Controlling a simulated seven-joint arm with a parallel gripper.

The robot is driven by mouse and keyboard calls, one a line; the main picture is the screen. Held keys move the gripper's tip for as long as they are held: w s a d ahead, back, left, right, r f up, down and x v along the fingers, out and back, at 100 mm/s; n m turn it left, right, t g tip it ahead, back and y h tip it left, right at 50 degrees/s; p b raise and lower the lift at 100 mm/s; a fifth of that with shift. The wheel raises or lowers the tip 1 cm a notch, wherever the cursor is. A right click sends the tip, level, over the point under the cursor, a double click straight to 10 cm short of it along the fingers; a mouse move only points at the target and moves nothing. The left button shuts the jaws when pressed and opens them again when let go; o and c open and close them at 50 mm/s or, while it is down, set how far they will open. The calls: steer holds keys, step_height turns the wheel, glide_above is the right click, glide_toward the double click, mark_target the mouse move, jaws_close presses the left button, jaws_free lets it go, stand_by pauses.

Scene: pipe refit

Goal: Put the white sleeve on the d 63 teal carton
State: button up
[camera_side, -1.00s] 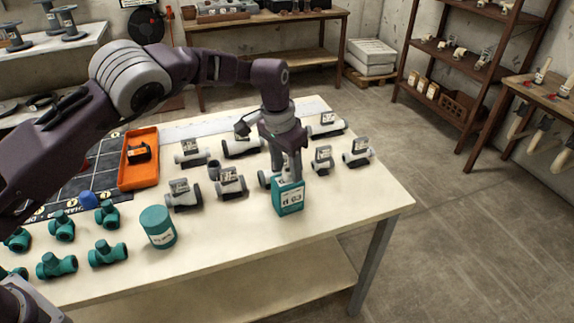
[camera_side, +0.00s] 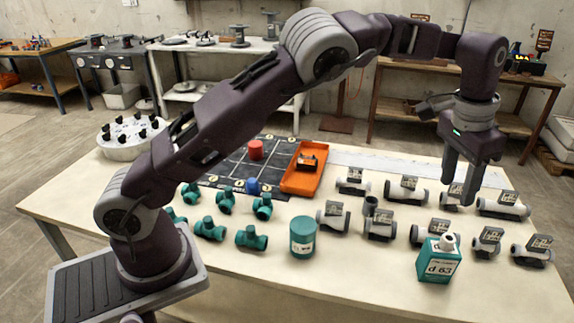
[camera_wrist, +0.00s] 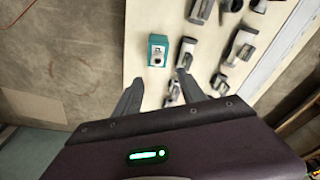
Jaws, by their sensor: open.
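The d 63 teal carton (camera_side: 439,265) stands upright near the front right of the table, its label facing the side camera. The white sleeve (camera_side: 448,241) rests on top of the carton, looking slightly tilted. In the wrist view the carton (camera_wrist: 157,42) shows from above, with the sleeve (camera_wrist: 156,60) as a pale ring with a dark hole. My gripper (camera_side: 459,191) is above and behind the carton, clear of it, with its fingers pointing down. The fingers are apart and empty in the wrist view (camera_wrist: 158,82).
Several grey pipe fittings with dark tags surround the carton, one (camera_side: 487,242) close on its right. A round teal container (camera_side: 303,237) and several teal fittings (camera_side: 251,238) stand to the left. An orange tray (camera_side: 304,180) lies further back. The front right table edge is near.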

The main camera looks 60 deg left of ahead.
steer(key=s+a+r+n+t+h, duration=0.1)
steer(key=s+a+r+n, duration=0.1)
steer(key=s+a+r, duration=0.45)
steer(key=s+a+r+n+t, duration=0.1)
steer(key=s+a+r, duration=0.3)
steer(key=s+r, duration=0.6)
steer(key=s+a+f, duration=0.1)
steer(key=s+f, duration=0.2)
steer(key=s, duration=0.4)
steer(key=s+a+f+t+y, duration=0.1)
steer(key=s+f, duration=0.1)
steer(key=s, duration=0.5)
steer(key=s+a+f+n+t, duration=0.1)
steer(key=s+f, duration=0.2)
steer(key=s, duration=0.4)
steer(key=shift+s+a+f+y, duration=0.15)
steer(key=shift+a+f+y, duration=0.15)
steer(key=shift+f+y, duration=0.1)
